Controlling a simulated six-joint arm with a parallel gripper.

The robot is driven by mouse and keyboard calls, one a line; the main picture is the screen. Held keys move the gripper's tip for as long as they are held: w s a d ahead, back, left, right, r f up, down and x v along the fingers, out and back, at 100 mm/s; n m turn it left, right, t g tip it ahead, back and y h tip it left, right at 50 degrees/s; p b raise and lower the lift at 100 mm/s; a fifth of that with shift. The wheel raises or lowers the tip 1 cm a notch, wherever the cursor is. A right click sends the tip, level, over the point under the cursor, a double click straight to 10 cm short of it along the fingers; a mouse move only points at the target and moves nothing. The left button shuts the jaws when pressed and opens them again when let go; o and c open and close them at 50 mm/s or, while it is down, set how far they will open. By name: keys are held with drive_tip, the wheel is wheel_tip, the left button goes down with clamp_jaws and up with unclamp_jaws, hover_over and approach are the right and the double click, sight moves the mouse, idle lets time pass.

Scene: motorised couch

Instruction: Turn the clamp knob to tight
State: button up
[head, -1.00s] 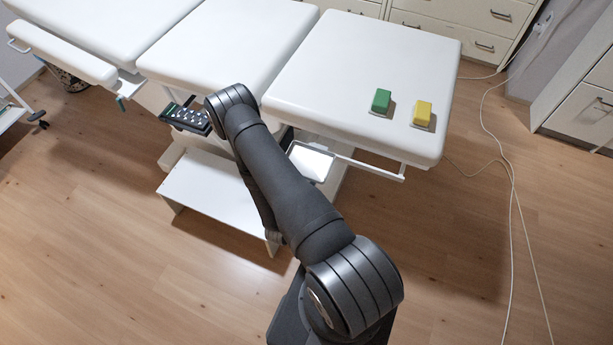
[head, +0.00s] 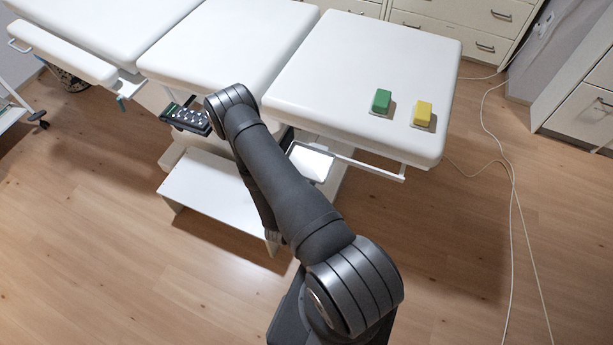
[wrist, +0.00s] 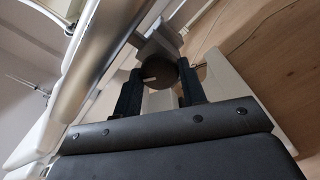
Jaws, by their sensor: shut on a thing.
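In the wrist view the clamp knob (wrist: 158,72) is a dark round knob with a small pale mark on its face. It sits beside a grey bracket under the couch. My gripper (wrist: 160,88) has its two dark fingers on either side of the knob and is shut on it. In the head view my arm hides the knob and the gripper. The couch (head: 350,85) has white padded sections. I cannot read from the mark whether the knob stands at tight.
A green block (head: 381,101) and a yellow block (head: 423,113) sit on the couch. A white step (head: 215,190) stands below. A white rail (head: 370,168) runs along the couch side. Floor at right is mostly clear.

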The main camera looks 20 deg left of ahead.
drive_tip(key=m, duration=1.1)
drive_tip(key=shift+r, duration=0.1)
idle(0.5)
drive_tip(key=o, duration=1)
